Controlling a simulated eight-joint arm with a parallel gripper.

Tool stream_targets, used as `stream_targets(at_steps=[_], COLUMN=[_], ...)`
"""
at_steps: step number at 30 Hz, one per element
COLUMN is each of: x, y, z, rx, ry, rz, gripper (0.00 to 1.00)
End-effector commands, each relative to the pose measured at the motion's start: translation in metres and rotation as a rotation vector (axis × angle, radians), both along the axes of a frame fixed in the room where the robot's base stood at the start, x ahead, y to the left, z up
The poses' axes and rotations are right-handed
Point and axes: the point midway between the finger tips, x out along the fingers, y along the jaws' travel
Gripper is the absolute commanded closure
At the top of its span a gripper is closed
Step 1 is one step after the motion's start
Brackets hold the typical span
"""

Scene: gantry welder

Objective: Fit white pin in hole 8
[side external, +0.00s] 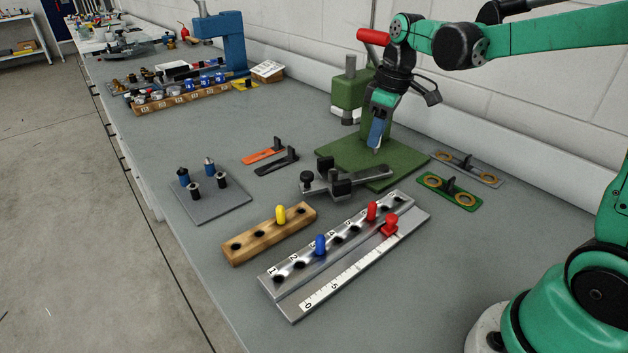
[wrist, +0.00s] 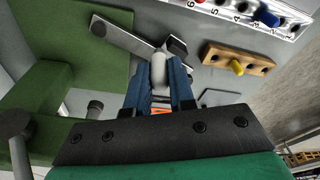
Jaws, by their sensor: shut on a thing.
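My gripper (side external: 376,136) is shut on the white pin (wrist: 158,70), which shows between the blue fingertips in the wrist view (wrist: 159,82). In the side view the pin is too small to make out clearly. The gripper hangs above the green base of the press, behind the metal rail (side external: 290,269) and apart from it. The rail has a row of numbered holes; a blue pin (side external: 320,245) and a red pin (side external: 372,211) stand in it. The far-end holes, near the red pin, look empty; label 8 is not readable. In the wrist view the rail (wrist: 235,13) is only partly visible.
A green press (side external: 352,90) stands close to my gripper. A dark clamp (side external: 345,182) lies between it and the rail. A wooden block (side external: 245,245) with a yellow pin (side external: 281,214) and a ruler with a red slider (side external: 389,225) flank the rail.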

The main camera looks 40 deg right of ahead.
Motion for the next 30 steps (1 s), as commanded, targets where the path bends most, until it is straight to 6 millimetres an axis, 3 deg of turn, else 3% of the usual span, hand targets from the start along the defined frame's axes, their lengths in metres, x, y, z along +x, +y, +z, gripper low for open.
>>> stream_targets(at_steps=[3, 8, 30], x=[-0.026, -0.044, -0.045], y=[-0.024, -0.036, -0.037], z=[-0.021, -0.034, -0.087], rx=[0.000, 0.000, 0.000], ry=[0.000, 0.000, 0.000], rz=[-0.092, -0.150, -0.155], gripper=[1.00, 1.00, 1.00])
